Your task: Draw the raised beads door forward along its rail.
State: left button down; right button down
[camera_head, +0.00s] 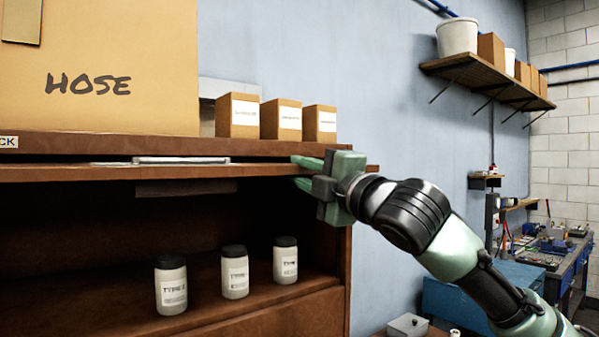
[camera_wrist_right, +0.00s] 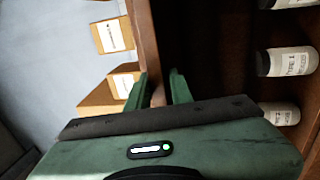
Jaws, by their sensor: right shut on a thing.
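The raised beads door (camera_head: 80,174) lies level as a thin brown panel under the cabinet top (camera_head: 100,147). Its front edge stands out above the open compartment. My right gripper (camera_head: 303,172) is at the right end of this edge, one finger above and one below, shut on it. In the right wrist view the brown door edge (camera_wrist_right: 158,98) sits between the two fingers of my right gripper (camera_wrist_right: 158,88). My left gripper is not in view.
Labelled jars (camera_head: 171,285) stand on the shelf below the door. A large HOSE box (camera_head: 100,65) and small boxes (camera_head: 280,119) stand on the cabinet top. A wall shelf (camera_head: 490,82) and a workbench (camera_head: 565,265) are at right. Open air lies right of the cabinet.

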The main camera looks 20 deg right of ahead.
jog(key=r+v, duration=0.1)
jog(key=v, duration=0.5)
jog(key=shift+s+r, duration=0.4)
jog(key=shift+r, duration=0.1)
jog(key=shift+s+d, duration=0.1)
jog(key=shift+d, duration=0.1)
jog(key=r+v, duration=0.1)
jog(key=v, duration=0.5)
jog(key=shift+s, duration=0.5)
jog(key=shift+d, duration=0.15)
jog(key=shift+s, duration=0.15)
